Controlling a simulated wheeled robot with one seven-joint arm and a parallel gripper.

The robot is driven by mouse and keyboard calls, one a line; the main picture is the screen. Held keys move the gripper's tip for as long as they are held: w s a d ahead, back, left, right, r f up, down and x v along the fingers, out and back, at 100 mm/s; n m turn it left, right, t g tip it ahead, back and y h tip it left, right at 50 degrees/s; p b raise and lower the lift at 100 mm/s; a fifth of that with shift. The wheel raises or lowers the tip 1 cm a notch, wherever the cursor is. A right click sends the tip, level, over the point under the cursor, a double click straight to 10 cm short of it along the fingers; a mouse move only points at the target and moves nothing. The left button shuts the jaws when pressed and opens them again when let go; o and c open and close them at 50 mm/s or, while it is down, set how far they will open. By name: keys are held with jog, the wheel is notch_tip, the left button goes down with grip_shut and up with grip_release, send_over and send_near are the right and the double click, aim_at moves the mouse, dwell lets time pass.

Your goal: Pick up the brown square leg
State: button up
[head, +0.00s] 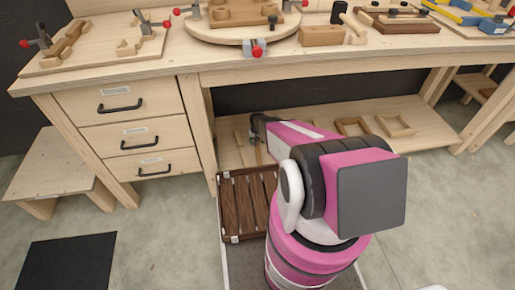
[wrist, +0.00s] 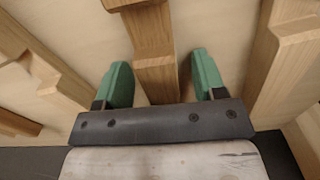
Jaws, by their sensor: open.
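In the wrist view, a brown square wooden leg (wrist: 153,42) runs down from the top edge and passes between the two green fingers of my gripper (wrist: 161,72). It has a stepped, notched part near the top. The fingers are open, one on each side of the leg, with a visible gap to each. The near end of the leg is hidden behind the gripper's dark body. In the head view, my gripper (head: 257,122) is at the lower shelf under the workbench; my arm hides much of the area.
Other wooden pieces flank the leg, at right (wrist: 287,55) and left (wrist: 45,70). The lower shelf (head: 425,125) also holds wooden frames (head: 395,126). The bench drawers (head: 130,135) stand left of my arm. A dark slatted tray (head: 232,205) lies beside my arm.

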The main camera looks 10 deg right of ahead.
jog(key=c, duration=1.1)
jog(key=shift+r, duration=0.2)
notch_tip(320, 180, up, 4)
jog(key=shift+s+f, duration=0.1)
jog(key=s+a+r, duration=0.3)
jog(key=a+r, duration=0.4)
jog(key=a, duration=0.4)
